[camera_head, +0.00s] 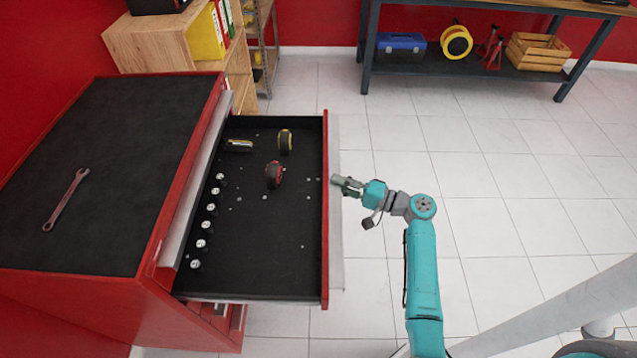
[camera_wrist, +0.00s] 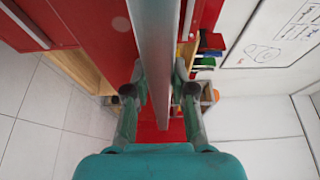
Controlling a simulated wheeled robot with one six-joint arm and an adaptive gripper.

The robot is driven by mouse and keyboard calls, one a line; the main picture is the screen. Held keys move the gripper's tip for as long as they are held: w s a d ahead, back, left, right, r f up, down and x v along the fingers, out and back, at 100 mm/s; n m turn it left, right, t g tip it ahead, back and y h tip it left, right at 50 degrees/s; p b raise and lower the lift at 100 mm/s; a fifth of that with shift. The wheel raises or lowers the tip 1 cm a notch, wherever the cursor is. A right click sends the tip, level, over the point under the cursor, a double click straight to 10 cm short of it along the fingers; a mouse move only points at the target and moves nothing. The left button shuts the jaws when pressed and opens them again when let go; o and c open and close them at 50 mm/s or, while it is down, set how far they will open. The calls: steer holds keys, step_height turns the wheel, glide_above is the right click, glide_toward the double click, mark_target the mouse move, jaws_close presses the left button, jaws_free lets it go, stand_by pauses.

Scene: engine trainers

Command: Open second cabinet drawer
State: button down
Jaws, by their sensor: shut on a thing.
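The red cabinet (camera_head: 110,290) stands at the left in the head view, with a black mat on top. One of its drawers (camera_head: 270,240) is pulled well out to the right and shows a black inside with sockets and tape rolls. A grey handle strip (camera_head: 337,240) runs along the drawer's front edge. My gripper (camera_head: 342,185) is at this strip, around the middle of the drawer front. In the wrist view, the fingers of my gripper (camera_wrist: 158,92) are on both sides of the grey handle strip (camera_wrist: 153,50), shut on it. The contact points are partly hidden.
A wrench (camera_head: 66,199) lies on the cabinet top. A wooden shelf (camera_head: 150,45) with binders stands behind the cabinet. A dark workbench (camera_head: 370,40) stands at the back right. The tiled floor right of the drawer is largely clear around my arm.

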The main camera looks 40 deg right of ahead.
steer(key=shift+s+d+f, duration=0.25)
steer(key=shift+s+d, duration=0.25)
steer(key=shift+s+d+f, duration=0.2)
steer(key=shift+s+d, duration=0.25)
steer(key=c, duration=1)
jaws_free()
steer(key=shift+c, duration=0.2)
steer(key=shift+w+r, duration=0.1)
steer(key=shift+r, duration=0.05)
steer(key=shift+d, duration=0.1)
steer(key=v, duration=1.2)
